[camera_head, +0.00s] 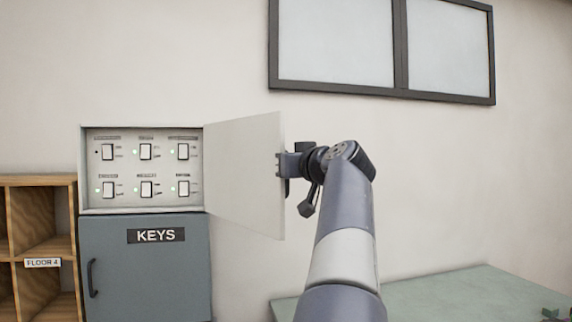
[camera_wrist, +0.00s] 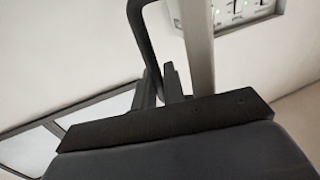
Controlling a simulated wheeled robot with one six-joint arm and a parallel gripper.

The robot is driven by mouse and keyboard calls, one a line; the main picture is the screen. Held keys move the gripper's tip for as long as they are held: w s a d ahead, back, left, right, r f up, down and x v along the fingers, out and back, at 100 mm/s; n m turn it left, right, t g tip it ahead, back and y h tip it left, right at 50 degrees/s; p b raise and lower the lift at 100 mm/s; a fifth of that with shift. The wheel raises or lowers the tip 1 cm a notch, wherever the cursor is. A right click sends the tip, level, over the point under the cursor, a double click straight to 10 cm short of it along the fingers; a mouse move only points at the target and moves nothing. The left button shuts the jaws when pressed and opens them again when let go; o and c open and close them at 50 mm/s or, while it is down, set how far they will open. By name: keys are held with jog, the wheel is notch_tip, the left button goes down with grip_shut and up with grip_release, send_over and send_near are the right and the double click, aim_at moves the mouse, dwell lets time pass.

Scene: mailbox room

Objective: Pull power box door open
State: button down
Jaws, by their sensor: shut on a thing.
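The power box (camera_head: 125,171) is on the wall above the grey key cabinet, with its switch panel exposed. Its pale door (camera_head: 240,170) is hinged on the right and stands wide open, swung out from the box. My gripper (camera_head: 285,165) is at the door's free edge, on its far side, partly hidden by the door. In the wrist view, my gripper's fingers (camera_wrist: 162,84) are shut on the dark door handle (camera_wrist: 139,30). The door's edge (camera_wrist: 195,45) runs beside the handle. Part of the switch panel (camera_wrist: 240,14) shows behind it.
The grey KEYS cabinet (camera_head: 145,275) stands below the box, with wooden pigeonholes (camera_head: 45,215) to its left. A framed window or board (camera_head: 400,50) hangs at the upper right. A green table (camera_head: 450,293) is at the lower right. The wall right of my arm is bare.

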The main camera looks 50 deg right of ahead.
jog(key=c, duration=1.6)
grip_release()
jog(key=shift+s, duration=0.1)
jog(key=b+v, duration=0.2)
jog(key=v, duration=0.8)
jog(key=shift+s, duration=0.25)
jog(key=shift+a, duration=0.1)
jog(key=p+x, duration=0.2)
jog(key=x, duration=0.9)
jog(key=shift+a, duration=0.15)
